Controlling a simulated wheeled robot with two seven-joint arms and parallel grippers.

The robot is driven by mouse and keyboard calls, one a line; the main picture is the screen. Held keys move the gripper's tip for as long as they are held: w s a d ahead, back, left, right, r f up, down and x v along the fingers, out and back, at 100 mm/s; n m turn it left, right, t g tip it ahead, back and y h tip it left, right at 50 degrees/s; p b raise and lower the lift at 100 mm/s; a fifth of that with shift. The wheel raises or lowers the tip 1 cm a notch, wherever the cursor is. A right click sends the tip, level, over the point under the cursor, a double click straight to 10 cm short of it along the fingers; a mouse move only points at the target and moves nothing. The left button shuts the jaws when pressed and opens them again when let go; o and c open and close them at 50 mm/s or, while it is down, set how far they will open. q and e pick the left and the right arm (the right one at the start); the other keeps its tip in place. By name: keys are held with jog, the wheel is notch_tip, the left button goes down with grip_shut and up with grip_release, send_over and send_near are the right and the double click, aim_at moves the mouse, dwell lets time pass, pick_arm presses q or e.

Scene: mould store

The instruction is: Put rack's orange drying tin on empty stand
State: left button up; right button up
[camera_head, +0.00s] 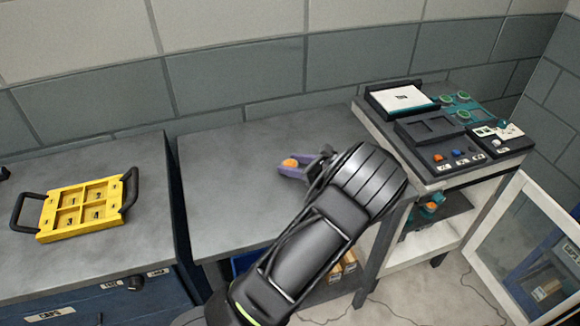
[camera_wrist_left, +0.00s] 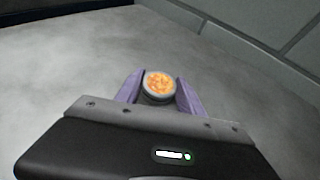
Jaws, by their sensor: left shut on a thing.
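My left gripper (camera_head: 294,166) is shut on a small round tin with an orange top (camera_head: 290,163), over the grey middle table (camera_head: 230,155). In the left wrist view the tin (camera_wrist_left: 160,84) sits upright between the purple fingers of the left gripper (camera_wrist_left: 159,92). I cannot tell whether it touches the tabletop. On the right-hand bench, a dark frame with an empty recess (camera_head: 428,127) lies in front of a black holder with a white panel (camera_head: 400,98). I cannot tell whether either is the stand. My right gripper is out of view.
A yellow compartment tray with black handles (camera_head: 82,206) lies on the left table. The right-hand bench also carries teal and green pieces (camera_head: 458,107) and small orange and blue knobs (camera_head: 456,153). A glass-fronted white door (camera_head: 530,250) stands at lower right. The middle tabletop is otherwise clear.

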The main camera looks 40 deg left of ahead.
pick_arm(q)
grip_shut()
jog(key=shift+r, duration=0.1)
notch_tip(320, 180, up, 10)
jog(key=b, duration=0.1)
dwell(0.6)
jog(key=m+t, duration=0.3)
jog(key=t, duration=0.1)
send_near(293, 166)
jog(key=d+r, duration=0.1)
jog(key=w+d+r, duration=0.1)
jog(key=d+r, duration=0.1)
jog(key=s+d+f+m+t+h, duration=0.3)
jog(key=s+d, duration=0.3)
jog(key=d, duration=0.5)
jog(key=shift+s+f+m+t, duration=0.35)
jog(key=shift+m+t, duration=0.25)
jog(key=shift+m, duration=0.2)
jog(key=shift+d, duration=0.1)
